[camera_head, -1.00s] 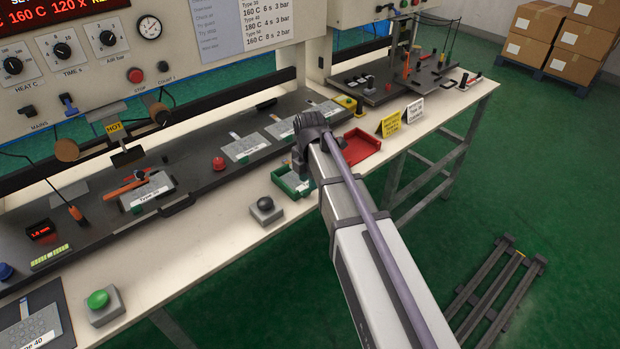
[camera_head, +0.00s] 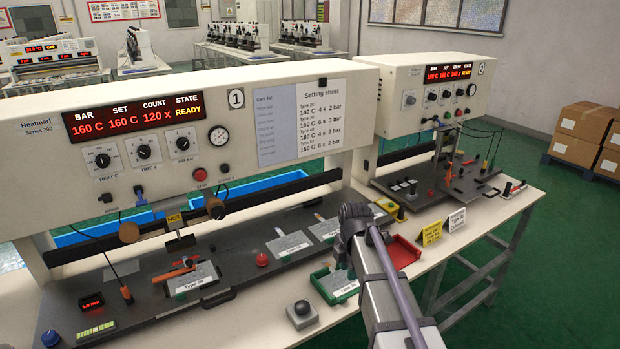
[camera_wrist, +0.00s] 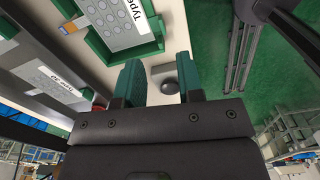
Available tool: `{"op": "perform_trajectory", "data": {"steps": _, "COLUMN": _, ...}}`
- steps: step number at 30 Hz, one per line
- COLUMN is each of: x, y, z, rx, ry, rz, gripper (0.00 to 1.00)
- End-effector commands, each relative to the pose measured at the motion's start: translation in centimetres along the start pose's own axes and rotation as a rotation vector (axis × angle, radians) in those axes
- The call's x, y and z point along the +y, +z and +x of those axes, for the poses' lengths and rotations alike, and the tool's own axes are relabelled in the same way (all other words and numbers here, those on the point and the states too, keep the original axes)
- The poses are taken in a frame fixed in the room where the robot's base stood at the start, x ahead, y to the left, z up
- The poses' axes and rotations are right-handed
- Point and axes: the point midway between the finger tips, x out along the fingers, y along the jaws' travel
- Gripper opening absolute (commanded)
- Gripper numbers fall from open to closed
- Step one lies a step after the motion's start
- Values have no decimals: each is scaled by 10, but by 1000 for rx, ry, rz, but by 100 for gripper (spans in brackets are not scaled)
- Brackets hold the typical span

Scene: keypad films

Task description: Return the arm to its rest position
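My arm (camera_head: 385,285) reaches in from the lower right of the head view, its wrist end over the front of the bench near the green tray (camera_head: 325,294). The arm hides my fingertips there. In the wrist view my gripper (camera_wrist: 158,75) shows two teal fingers, apart and with nothing held between them. A grey button (camera_wrist: 169,84) on the bench shows through the gap. The green tray (camera_wrist: 150,48) lies beyond the fingers, with a keypad film (camera_wrist: 108,18) in it.
Press 1 (camera_head: 300,85) stands along the bench, with press 2 (camera_head: 430,85) to its right. The red tray (camera_head: 403,252), yellow sign (camera_head: 432,233) and white sign (camera_head: 457,220) stand right of the wrist.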

Motion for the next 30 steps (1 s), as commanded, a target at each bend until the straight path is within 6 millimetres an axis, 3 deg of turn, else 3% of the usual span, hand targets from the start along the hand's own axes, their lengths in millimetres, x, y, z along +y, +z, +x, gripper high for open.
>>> {"op": "perform_trajectory", "data": {"steps": 2, "x": -3, "y": -1, "z": 0, "rx": 0, "ry": 0, "rz": 209, "gripper": 34}}
{"op": "perform_trajectory", "data": {"steps": 5, "x": -27, "y": -9, "z": 0, "rx": 0, "ry": -1, "rz": 635, "gripper": 34}}
{"op": "perform_trajectory", "data": {"steps": 9, "x": -79, "y": -27, "z": 0, "rx": -1, "ry": -1, "rz": 1303, "gripper": 34}}
{"op": "perform_trajectory", "data": {"steps": 12, "x": -118, "y": -40, "z": 0, "rx": -2, "ry": 0, "rz": 1683, "gripper": 34}}
{"op": "perform_trajectory", "data": {"steps": 14, "x": -141, "y": -48, "z": 0, "rx": -2, "ry": 0, "rz": 1846, "gripper": 34}}
{"op": "perform_trajectory", "data": {"steps": 15, "x": -156, "y": -53, "z": 0, "rx": -2, "ry": 0, "rz": 1904, "gripper": 34}}
{"op": "perform_trajectory", "data": {"steps": 18, "x": -168, "y": -57, "z": 0, "rx": -2, "ry": 0, "rz": 1901, "gripper": 34}}
{"op": "perform_trajectory", "data": {"steps": 30, "x": -166, "y": -56, "z": 0, "rx": -2, "ry": 0, "rz": 1898, "gripper": 34}}
